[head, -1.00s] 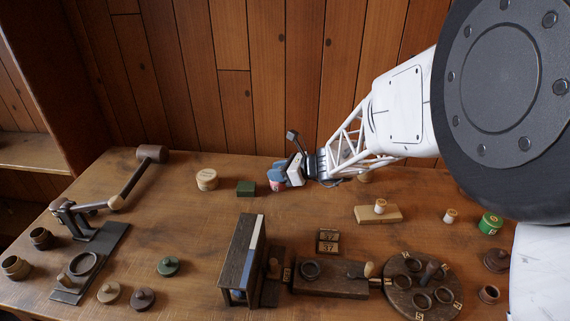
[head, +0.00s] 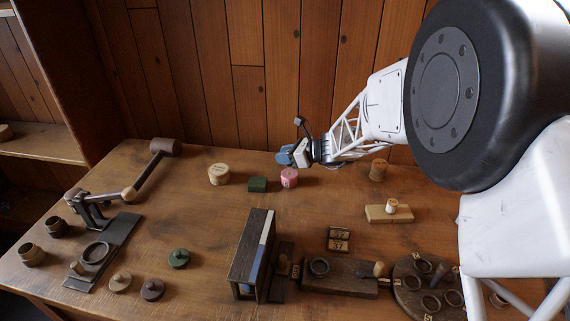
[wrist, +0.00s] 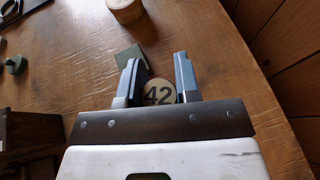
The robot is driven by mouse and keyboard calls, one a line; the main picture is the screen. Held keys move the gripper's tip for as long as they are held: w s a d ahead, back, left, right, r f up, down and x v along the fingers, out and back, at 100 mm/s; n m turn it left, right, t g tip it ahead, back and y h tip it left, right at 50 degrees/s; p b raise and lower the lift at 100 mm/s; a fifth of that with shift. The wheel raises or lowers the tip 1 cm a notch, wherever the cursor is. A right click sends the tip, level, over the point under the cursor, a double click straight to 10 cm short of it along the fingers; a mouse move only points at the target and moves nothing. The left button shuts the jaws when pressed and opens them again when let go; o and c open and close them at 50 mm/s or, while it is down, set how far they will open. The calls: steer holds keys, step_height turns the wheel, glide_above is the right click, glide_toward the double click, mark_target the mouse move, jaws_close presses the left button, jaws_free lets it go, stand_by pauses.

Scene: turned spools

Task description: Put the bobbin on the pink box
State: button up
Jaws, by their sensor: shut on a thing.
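The pink box (head: 289,178) is a small round container with a pale label, standing on the table towards the back. My gripper (head: 284,156) has its blue fingers close above or just behind the pink box in the head view. In the wrist view my gripper (wrist: 160,68) is shut on the bobbin (wrist: 160,93), whose pale round end marked 42 shows between the fingers. The rest of the bobbin is hidden, and I cannot make it out in the head view. I cannot tell whether it touches the pink box.
A green block (head: 257,184) and a pale round box (head: 219,174) stand left of the pink box. A wooden cylinder (head: 378,170) stands to its right. Another spool sits on a pale wooden block (head: 376,213). A tall dark stand (head: 250,256) is nearer the front.

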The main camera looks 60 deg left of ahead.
mark_target(285, 172)
steer(key=shift+f, duration=1.7)
steer(key=shift+f, duration=0.2)
steer(key=o, duration=0.9)
steer(key=shift+r, duration=0.2)
steer(key=v, duration=1.2)
steer(key=shift+f, duration=0.1)
